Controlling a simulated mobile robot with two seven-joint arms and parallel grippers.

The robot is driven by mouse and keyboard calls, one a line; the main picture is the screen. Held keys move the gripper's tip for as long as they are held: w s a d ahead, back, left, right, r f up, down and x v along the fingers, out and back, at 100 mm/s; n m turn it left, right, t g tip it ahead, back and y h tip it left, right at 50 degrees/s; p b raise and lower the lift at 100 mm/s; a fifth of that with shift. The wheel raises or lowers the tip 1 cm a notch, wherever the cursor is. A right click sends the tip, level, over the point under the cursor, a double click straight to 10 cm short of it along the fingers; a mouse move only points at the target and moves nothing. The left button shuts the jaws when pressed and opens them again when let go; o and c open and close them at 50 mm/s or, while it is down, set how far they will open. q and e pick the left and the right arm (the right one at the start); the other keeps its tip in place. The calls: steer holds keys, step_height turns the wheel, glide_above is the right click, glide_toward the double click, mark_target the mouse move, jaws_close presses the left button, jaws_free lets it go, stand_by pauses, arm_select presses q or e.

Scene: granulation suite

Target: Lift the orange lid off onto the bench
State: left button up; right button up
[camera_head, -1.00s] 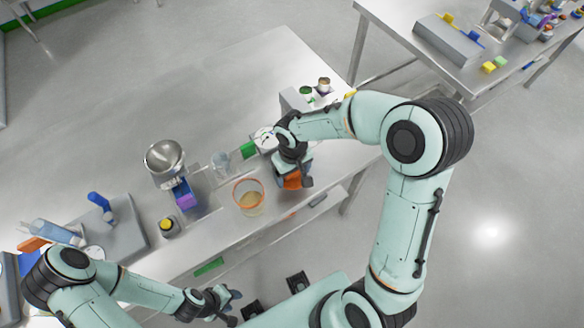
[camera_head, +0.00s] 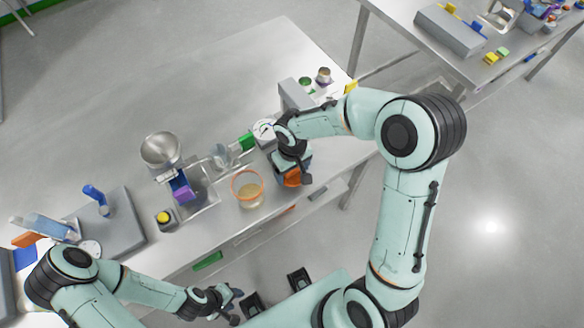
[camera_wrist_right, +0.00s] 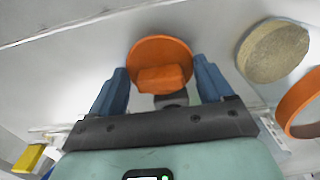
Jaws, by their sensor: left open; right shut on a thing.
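The orange lid (camera_head: 292,177) is off the clear tub and to its right, low over the bench (camera_head: 338,158). It is a round disc with a block-shaped grip, seen face-on in the right wrist view (camera_wrist_right: 163,77). My right gripper (camera_wrist_right: 160,85) is shut on the lid, one blue finger on either side of it. I cannot tell whether the lid touches the bench. The clear tub (camera_head: 246,190) stands open, with an orange rim and beige contents. My left gripper (camera_head: 222,300) is open and empty, in front of the bench's near edge.
Left of the tub stand a metal bowl (camera_head: 160,149) on a device with a purple part and a yellow-topped jar (camera_head: 165,217). A clear beaker (camera_head: 220,155) and a green-ended item (camera_head: 246,141) are behind the tub. The back left of the bench is bare.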

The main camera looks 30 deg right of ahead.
steer(key=shift+f, duration=0.3)
steer(key=o, duration=1.2)
steer(key=shift+r, duration=0.1)
step_height(320, 180, up, 13)
steer(key=p, duration=0.1)
steer(key=shift+r, duration=0.15)
